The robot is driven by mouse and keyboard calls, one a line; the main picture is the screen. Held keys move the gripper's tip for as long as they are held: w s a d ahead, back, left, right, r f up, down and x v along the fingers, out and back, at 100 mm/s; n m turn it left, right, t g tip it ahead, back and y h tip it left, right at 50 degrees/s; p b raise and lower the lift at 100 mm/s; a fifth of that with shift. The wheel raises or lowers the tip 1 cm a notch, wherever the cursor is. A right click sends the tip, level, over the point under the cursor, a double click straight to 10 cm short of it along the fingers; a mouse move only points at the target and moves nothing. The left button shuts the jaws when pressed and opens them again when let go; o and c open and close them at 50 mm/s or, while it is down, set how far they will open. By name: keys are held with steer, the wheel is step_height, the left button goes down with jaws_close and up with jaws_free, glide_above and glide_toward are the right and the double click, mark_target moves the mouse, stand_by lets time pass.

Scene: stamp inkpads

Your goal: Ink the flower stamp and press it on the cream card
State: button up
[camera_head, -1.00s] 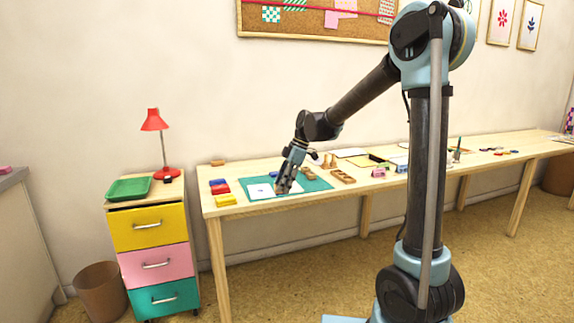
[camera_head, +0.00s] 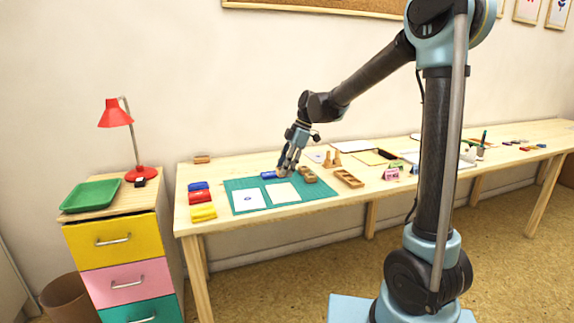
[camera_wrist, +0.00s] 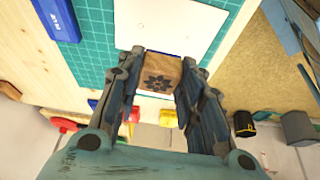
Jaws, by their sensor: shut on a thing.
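My gripper (camera_head: 283,172) is over the rear of the green mat (camera_head: 313,195). In the wrist view my gripper (camera_wrist: 160,90) is shut on a wooden stamp block (camera_wrist: 158,68) with a dark flower figure on the side facing the camera. The stamp is mostly hidden in the head view. A blue inkpad (camera_head: 268,174) lies on the mat just left of the fingers. The cream card (camera_head: 283,194) lies on the mat in front of the gripper; I see no mark on it. A white sheet (camera_head: 248,200) with a small blue mark lies to its left.
Blue (camera_head: 198,186), red (camera_head: 201,197) and yellow (camera_head: 203,213) pads stand left of the mat. Another wooden block (camera_head: 306,175) is right of my gripper. A wooden tray (camera_head: 348,179) and a pink item (camera_head: 391,174) are farther right. A drawer unit (camera_head: 115,245) stands left.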

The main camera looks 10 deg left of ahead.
steer(key=shift+a+f, duration=0.2)
steer(key=shift+f, duration=2.7)
steer(key=shift+s+f, duration=0.1)
steer(key=shift+f, duration=0.4)
steer(key=shift+r, duration=0.65)
steer(key=shift+r, duration=2.75)
